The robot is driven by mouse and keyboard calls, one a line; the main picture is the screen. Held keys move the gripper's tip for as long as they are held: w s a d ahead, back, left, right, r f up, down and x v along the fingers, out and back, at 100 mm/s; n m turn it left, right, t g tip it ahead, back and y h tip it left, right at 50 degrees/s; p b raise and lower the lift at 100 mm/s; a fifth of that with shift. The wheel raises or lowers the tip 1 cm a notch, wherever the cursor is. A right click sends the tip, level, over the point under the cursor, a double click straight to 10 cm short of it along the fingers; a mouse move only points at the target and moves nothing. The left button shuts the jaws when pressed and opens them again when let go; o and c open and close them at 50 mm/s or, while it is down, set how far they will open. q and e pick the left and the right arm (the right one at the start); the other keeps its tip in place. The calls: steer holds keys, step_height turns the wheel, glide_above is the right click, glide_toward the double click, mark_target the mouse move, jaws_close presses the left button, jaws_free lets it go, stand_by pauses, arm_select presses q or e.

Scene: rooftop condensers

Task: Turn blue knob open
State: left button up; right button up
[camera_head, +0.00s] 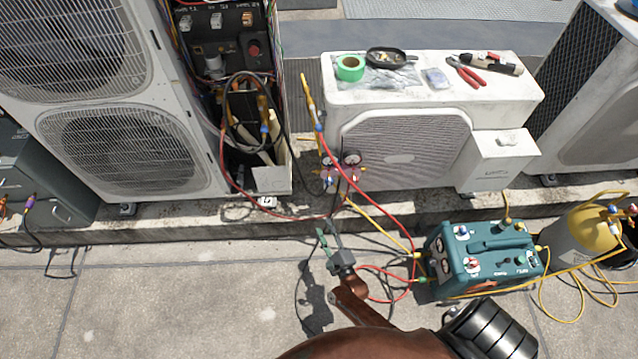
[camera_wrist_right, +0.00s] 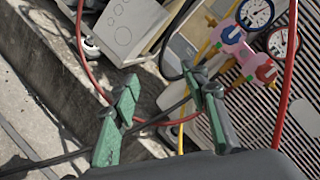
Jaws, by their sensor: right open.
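A pink gauge manifold with two dials (camera_head: 341,170) hangs at the left front edge of the white condenser. It also shows at the top right of the right wrist view, where a blue knob (camera_wrist_right: 232,36) sits on its upper part. My left gripper is in neither view.
A teal recovery machine (camera_head: 484,251) with several knobs stands at right, beside a yellow-topped cylinder (camera_head: 588,235). Red (camera_head: 410,225) and yellow hoses run near my right arm. A concrete ledge (camera_head: 200,232) runs below the condensers. Tape and tools lie on the white condenser (camera_head: 440,105).

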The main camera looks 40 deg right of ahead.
steer(key=w+d+r+m+t+h+b, duration=0.1)
steer(key=w+d+r+m+h+b, duration=0.3)
steer(key=m, duration=0.5)
steer(key=m+h+b, duration=0.4)
steer(key=m+h, duration=0.2)
steer(key=m, duration=0.4)
glide_toward(329, 184)
steer(key=x, duration=0.3)
steer(key=shift+g, duration=0.3)
steer(key=x, duration=0.7)
steer(key=shift+w+d+r, duration=0.2)
steer(key=shift+w+d, duration=0.05)
steer(key=shift+w, duration=0.15)
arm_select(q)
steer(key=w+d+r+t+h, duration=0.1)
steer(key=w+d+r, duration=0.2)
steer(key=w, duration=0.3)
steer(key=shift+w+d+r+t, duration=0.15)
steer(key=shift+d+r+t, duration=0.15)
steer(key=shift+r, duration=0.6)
arm_select(e)
jaws_close()
